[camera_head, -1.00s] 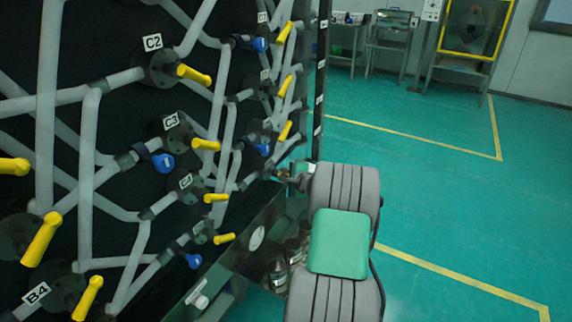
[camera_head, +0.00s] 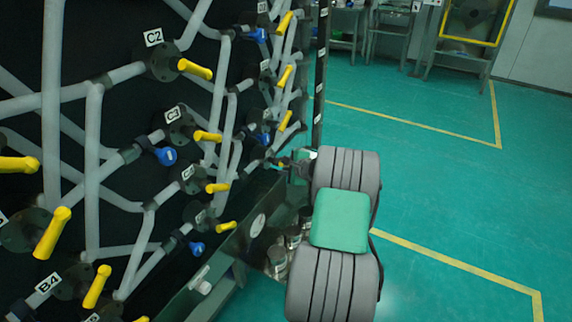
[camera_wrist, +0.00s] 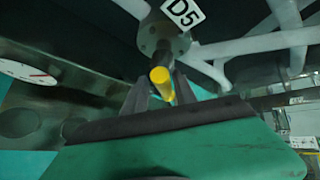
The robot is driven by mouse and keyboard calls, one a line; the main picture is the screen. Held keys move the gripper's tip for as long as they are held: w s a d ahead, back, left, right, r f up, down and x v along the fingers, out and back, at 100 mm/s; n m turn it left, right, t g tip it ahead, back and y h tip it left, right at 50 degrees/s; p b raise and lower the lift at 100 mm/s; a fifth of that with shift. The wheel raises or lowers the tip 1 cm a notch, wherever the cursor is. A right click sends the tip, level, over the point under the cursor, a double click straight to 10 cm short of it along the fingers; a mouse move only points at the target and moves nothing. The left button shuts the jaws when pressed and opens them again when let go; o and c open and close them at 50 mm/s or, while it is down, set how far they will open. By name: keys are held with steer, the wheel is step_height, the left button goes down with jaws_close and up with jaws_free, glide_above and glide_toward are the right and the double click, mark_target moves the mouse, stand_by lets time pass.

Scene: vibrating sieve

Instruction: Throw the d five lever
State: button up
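The D5 lever (camera_wrist: 161,80) is a yellow handle on a dark round flange (camera_wrist: 162,38), under a white label (camera_wrist: 183,12) reading D5 in the wrist view. It points toward the wrist camera. My gripper (camera_wrist: 161,88) has one dark finger on each side of the lever, with a visible gap at least on the left. Its fingers look open; whether either touches the lever is hard to tell. In the head view my gripper (camera_head: 284,163) is small at the panel's right edge, and the D5 lever cannot be made out there.
The black panel carries grey pipes, several yellow levers such as the one by C2 (camera_head: 195,69), and blue valves (camera_head: 166,156). A round gauge (camera_wrist: 28,73) is at left in the wrist view. Green floor (camera_head: 450,190) to the right is clear; tables (camera_head: 390,35) stand at the back.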

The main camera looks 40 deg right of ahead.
steer(key=shift+o, duration=1)
steer(key=shift+w+a, duration=0.25)
steer(key=shift+a, duration=0.1)
steer(key=shift+r, duration=0.1)
steer(key=shift+s+d+r, duration=0.1)
steer(key=shift+d, duration=0.2)
steer(key=shift+s+r, duration=0.1)
steer(key=shift+s, duration=0.05)
steer(key=v, duration=0.7)
steer(key=shift+s, duration=0.2)
steer(key=shift+a, duration=0.1)
